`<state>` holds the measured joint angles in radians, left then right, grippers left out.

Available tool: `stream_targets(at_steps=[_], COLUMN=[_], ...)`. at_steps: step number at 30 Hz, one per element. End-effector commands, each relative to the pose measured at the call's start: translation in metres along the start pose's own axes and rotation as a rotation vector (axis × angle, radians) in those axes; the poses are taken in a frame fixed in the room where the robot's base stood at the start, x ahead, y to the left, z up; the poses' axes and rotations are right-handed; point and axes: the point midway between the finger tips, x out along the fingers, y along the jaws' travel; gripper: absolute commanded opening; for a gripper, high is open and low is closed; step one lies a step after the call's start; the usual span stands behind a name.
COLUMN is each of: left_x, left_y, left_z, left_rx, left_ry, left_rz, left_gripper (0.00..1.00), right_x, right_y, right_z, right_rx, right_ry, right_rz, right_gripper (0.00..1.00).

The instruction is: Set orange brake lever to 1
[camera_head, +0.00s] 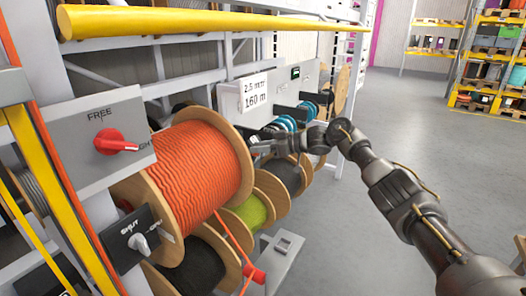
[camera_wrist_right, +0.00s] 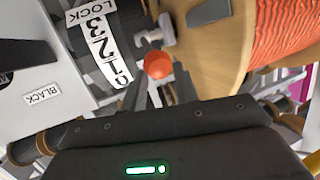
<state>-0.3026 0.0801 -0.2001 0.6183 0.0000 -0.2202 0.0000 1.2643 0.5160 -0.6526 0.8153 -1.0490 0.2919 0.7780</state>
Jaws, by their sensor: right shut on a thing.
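The orange brake lever shows in the right wrist view as a round orange knob (camera_wrist_right: 158,64), with a grey metal piece behind it. My right gripper (camera_wrist_right: 158,88) has its fingers on both sides of the knob and is shut on it. The knob is near the low-number end; I cannot tell the exact mark. In the head view my right gripper (camera_head: 264,147) is beside the orange cable reel (camera_head: 195,175), and the knob is hidden. My left gripper is not in view.
A red selector knob (camera_head: 115,142) marked FREE is on a grey panel at left. A lower panel has a grey knob (camera_head: 139,243). A white sign (camera_head: 255,93) reads 2.5 mm, 160 m. A yellow rail (camera_head: 200,22) crosses above. Open floor (camera_head: 370,115) is at right.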

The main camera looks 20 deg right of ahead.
Motion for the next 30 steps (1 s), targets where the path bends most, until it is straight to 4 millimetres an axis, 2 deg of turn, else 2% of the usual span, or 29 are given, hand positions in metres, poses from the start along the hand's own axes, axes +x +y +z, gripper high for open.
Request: stream_targets(at_steps=[2, 18, 19, 21, 24, 30], left_x=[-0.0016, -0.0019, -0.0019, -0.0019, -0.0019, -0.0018], left_y=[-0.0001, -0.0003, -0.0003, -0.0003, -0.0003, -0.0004], left_z=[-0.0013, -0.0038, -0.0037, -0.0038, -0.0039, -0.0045], left_rx=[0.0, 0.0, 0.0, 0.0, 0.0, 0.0], left_ry=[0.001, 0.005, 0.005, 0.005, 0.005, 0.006], left_rz=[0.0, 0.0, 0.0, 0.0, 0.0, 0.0], left_gripper=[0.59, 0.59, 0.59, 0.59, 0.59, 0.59], right_x=[0.0003, -0.0021, -0.0021, -0.0023, -0.0027, -0.0032], right_y=[-0.0001, 0.0009, 0.001, 0.001, 0.001, 0.0011], right_z=[-0.0063, -0.0045, -0.0043, -0.0038, -0.0031, -0.0023], right_rx=[-0.004, 0.0, 0.0, 0.001, 0.001, 0.002], right_ry=[0.008, 0.003, 0.003, 0.002, 0.0, -0.001], right_rz=[0.002, 0.006, 0.006, 0.006, 0.006, 0.006], right_gripper=[0.0, 0.0, 0.3, 0.39, 0.52, 0.52])
